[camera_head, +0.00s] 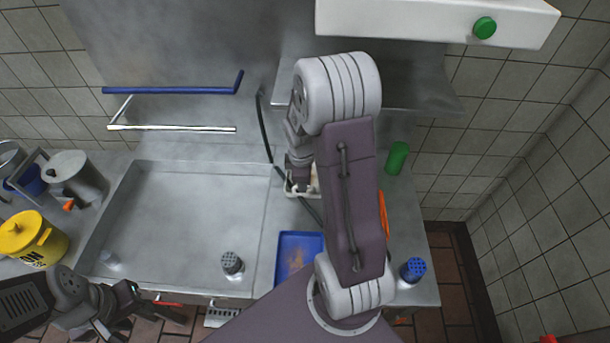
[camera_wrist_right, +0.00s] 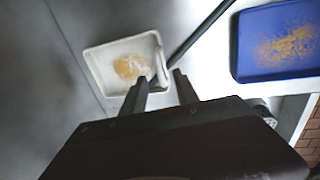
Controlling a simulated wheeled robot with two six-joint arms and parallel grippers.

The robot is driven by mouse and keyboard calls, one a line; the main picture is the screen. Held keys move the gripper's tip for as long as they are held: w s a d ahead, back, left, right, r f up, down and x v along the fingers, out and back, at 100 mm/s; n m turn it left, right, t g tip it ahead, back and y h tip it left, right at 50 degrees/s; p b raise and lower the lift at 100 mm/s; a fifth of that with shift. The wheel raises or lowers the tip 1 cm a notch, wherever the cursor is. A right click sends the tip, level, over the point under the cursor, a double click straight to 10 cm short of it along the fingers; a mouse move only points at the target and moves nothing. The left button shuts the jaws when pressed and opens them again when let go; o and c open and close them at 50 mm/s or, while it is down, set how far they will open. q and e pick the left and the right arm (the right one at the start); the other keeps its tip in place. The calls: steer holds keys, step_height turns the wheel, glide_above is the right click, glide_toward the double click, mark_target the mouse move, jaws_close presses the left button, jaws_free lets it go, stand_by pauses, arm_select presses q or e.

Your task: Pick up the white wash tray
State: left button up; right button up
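The white wash tray (camera_head: 290,190) stands on the steel counter, partly hidden behind my right arm in the head view. In the right wrist view the tray (camera_wrist_right: 95,62) is a shallow white square with a yellowish patch inside. My right gripper (camera_wrist_right: 163,82) has its two dark fingers apart at the tray's right rim. One finger overlaps the tray's lower right corner and the other is just outside it. I cannot tell whether they touch it. My left gripper (camera_head: 140,317) is open and empty at the lower left, away from the tray.
A blue tray (camera_head: 290,262) with brown crumbs lies on the counter in front of the white tray. A wide steel basin (camera_head: 200,205) is to its left. A green cylinder (camera_head: 397,158) and a blue-topped shaker (camera_head: 413,270) stand right. A dark hose (camera_head: 264,130) runs past the white tray.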

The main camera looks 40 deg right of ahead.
steer(key=x, duration=0.4)
steer(key=shift+s+d+f, duration=0.1)
steer(key=shift+s+f, duration=0.1)
steer(key=shift+f, duration=0.1)
steer(key=shift+f+b, duration=0.35)
steer(key=shift+w+d+f, duration=0.15)
steer(key=shift+w+f, duration=0.05)
steer(key=shift+w, duration=0.05)
steer(key=shift+s+r, duration=0.1)
jaws_close()
stand_by(0.5)
